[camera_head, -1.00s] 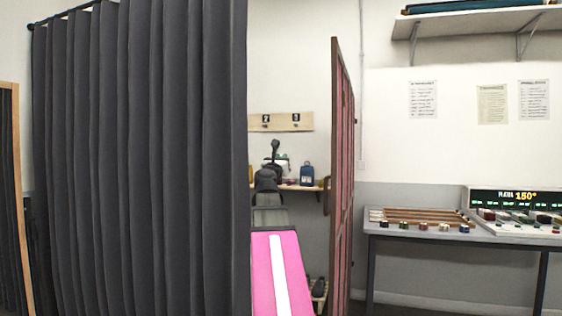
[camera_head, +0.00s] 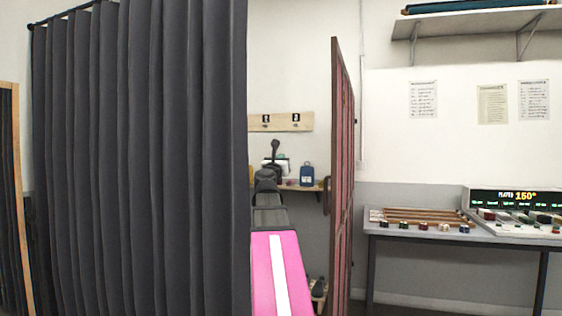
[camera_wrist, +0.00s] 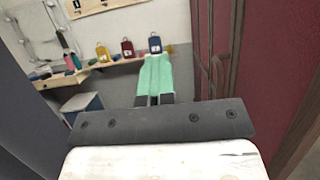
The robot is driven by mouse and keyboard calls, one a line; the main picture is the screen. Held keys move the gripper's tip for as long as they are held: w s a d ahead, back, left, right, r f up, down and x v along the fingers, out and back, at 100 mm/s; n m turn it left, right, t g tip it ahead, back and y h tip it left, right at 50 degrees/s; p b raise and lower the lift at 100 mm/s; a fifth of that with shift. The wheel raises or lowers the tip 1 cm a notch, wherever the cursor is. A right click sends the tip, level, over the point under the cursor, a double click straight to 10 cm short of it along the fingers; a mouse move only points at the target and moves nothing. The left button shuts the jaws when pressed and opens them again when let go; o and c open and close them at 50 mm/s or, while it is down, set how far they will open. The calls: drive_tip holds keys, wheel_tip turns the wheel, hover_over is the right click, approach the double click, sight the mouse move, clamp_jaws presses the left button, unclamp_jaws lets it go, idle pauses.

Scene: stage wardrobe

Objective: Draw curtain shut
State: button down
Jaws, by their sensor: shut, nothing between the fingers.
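The dark grey curtain (camera_head: 140,160) hangs in folds from a rod at the top left of the head view. It spans most of the left side, and its straight right edge is beside my arm. My gripper (camera_head: 274,150) is past that edge, in the gap between the curtain and a red panel (camera_head: 342,180). In the wrist view my gripper (camera_wrist: 155,99) is shut and empty. A dark surface (camera_wrist: 20,100), probably the curtain, fills the left side there, apart from the fingers.
The red panel (camera_wrist: 285,60) stands close on the right in the wrist view. Behind my gripper is a shelf (camera_wrist: 90,73) with several small coloured items and a green cloth-like thing (camera_wrist: 156,72). A table (camera_head: 420,232) with a control desk stands at the right.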

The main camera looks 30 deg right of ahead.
idle(0.4)
drive_tip(key=c, duration=0.5)
unclamp_jaws()
drive_tip(key=shift+a, duration=0.1)
drive_tip(key=v, duration=1)
drive_tip(key=shift+s+a+f, duration=0.2)
drive_tip(key=shift+s, duration=0.1)
